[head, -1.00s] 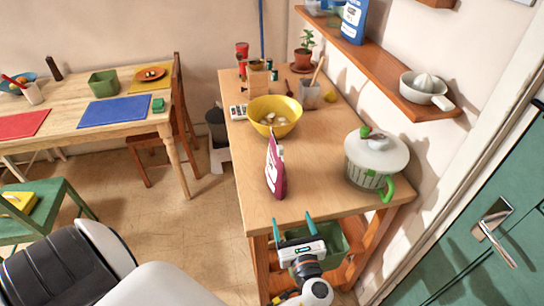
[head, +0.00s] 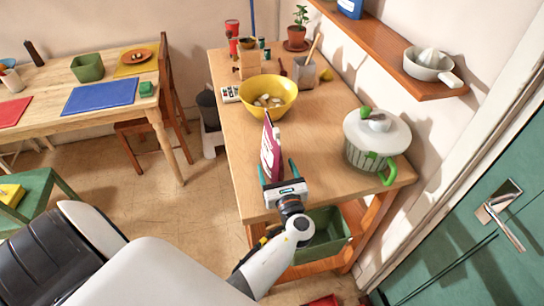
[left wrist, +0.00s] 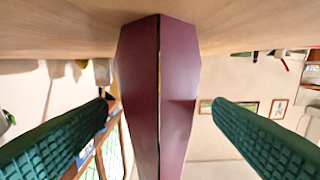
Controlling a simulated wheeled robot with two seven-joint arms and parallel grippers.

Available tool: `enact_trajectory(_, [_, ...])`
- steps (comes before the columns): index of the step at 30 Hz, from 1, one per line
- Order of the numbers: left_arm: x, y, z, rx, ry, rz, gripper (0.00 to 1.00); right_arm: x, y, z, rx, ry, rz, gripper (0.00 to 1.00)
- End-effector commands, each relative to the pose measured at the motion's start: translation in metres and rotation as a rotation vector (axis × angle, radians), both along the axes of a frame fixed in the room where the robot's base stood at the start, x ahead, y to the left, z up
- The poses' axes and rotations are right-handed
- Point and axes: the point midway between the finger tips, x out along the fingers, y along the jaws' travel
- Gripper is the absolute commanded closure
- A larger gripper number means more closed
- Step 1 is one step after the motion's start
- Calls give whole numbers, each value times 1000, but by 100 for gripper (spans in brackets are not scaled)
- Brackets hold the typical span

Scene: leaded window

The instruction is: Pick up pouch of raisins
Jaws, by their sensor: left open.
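The pouch of raisins (head: 270,150), maroon and white, stands upright near the front left of the wooden worktop. My left gripper (head: 278,172) is open at the near side of the pouch, its teal fingers spread to either side. In the left wrist view the maroon pouch (left wrist: 158,95) appears edge-on between the two green ridged fingers (left wrist: 160,125), with a gap on each side. I cannot tell how deep between the fingers it stands. My right gripper is not in view.
The worktop (head: 325,125) also holds a yellow bowl (head: 282,88) behind the pouch and a white-lidded salad spinner (head: 375,140) to the right. A green bin (head: 325,232) sits on the shelf below. A wall shelf (head: 385,55) overhangs the right side.

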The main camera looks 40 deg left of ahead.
Motion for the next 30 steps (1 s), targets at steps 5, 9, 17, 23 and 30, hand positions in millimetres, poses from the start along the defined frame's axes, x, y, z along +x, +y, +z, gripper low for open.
enact_trajectory(5, [17,20,-3,1,-2,-1,25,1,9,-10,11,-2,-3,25])
enact_trajectory(9, [19,22,-3,0,0,-2,25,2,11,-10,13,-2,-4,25])
enact_trajectory(17, [19,22,-3,0,0,-2,51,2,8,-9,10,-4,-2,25])
enact_trajectory(23, [19,22,-2,1,-2,-2,82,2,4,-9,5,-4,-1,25])
enact_trajectory(30, [19,22,2,0,-3,-1,83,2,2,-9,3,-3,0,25])
